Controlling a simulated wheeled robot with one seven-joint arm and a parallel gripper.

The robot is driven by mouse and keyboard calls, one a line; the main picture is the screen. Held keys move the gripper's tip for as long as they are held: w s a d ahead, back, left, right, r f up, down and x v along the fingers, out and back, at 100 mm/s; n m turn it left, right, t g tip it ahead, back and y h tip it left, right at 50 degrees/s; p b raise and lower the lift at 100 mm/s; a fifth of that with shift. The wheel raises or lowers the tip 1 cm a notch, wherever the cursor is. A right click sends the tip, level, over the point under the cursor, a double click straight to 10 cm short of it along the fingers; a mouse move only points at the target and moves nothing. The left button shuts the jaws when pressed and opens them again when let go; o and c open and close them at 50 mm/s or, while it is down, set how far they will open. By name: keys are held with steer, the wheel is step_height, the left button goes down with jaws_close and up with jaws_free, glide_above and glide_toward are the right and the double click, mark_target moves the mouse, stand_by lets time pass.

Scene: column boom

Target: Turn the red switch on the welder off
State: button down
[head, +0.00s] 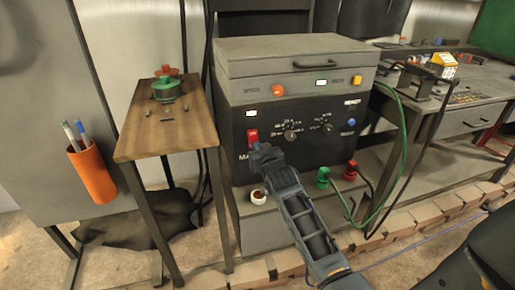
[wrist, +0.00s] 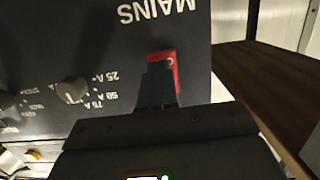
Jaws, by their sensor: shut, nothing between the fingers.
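The welder (head: 295,85) is a grey box with a black front panel, in the middle of the head view. Its red switch (head: 252,136) sits at the lower left of that panel, above the partly hidden lettering. In the wrist view the red switch (wrist: 167,58) shows beside the upside-down word MAINS, partly covered by my fingers. My gripper (head: 262,150) is shut and empty, with its tips at or just in front of the switch's lower part. In the wrist view my gripper (wrist: 157,72) overlaps the switch; I cannot tell whether it touches. The switch's position is not clear.
A wooden-topped table (head: 135,125) stands left of the welder, with green and red items on it. Green and black cables (head: 322,178) plug into the welder's lower front at right. A workbench (head: 480,105) stands to the right.

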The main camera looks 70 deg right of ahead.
steer(key=shift+w+d, duration=0.15)
steer(key=shift+f, duration=0.15)
